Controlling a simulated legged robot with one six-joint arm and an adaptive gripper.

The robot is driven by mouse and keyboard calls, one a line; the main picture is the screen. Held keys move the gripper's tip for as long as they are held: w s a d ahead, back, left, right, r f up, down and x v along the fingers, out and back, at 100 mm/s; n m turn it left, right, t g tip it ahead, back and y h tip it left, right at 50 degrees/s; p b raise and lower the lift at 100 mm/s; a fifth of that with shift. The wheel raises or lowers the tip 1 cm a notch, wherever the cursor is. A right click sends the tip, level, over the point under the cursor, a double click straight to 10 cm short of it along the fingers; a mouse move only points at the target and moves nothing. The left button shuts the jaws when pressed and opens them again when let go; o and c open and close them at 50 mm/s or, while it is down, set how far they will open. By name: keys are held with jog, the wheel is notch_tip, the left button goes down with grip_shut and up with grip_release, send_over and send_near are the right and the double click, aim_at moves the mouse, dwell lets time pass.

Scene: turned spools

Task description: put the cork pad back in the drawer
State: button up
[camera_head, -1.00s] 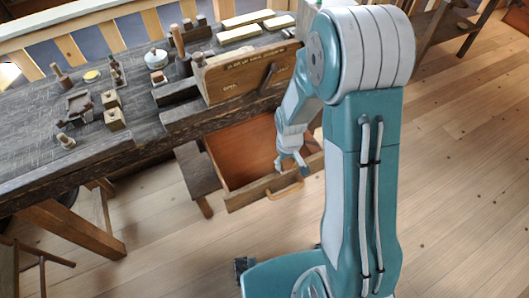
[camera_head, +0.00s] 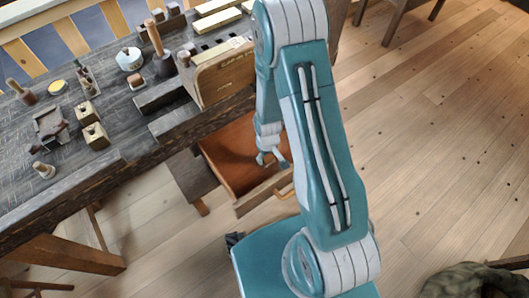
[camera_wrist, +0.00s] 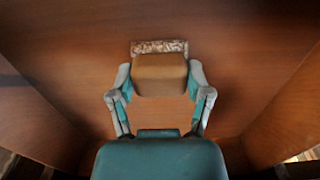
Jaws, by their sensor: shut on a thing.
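The drawer (camera_head: 262,194) stands pulled out under the bench, open at the top. My gripper (camera_head: 271,160) reaches down over its opening in the head view. In the wrist view my gripper (camera_wrist: 160,92) is shut on the cork pad, a tan block (camera_wrist: 160,72) between its two fingers with a speckled cork strip (camera_wrist: 160,47) at its far edge. Brown drawer boards surround it in that view. Whether the pad touches the drawer floor I cannot tell. The pad is too small to make out in the head view.
The dark workbench (camera_head: 100,170) holds turned pieces, small blocks and a white round pot (camera_head: 130,59). An upright wooden board (camera_head: 225,75) stands at the bench edge above the drawer. My arm hides the drawer's right side. The floor at right is largely clear.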

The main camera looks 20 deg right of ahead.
jog(key=shift+d+f, duration=0.2)
jog(key=shift+d, duration=0.4)
jog(key=o, duration=1.2)
jog(key=shift+a, duration=0.1)
jog(key=shift+c, duration=0.2)
jog(key=shift+o, duration=0.3)
jog(key=shift+a, duration=0.35)
jog(key=shift+d, duration=0.1)
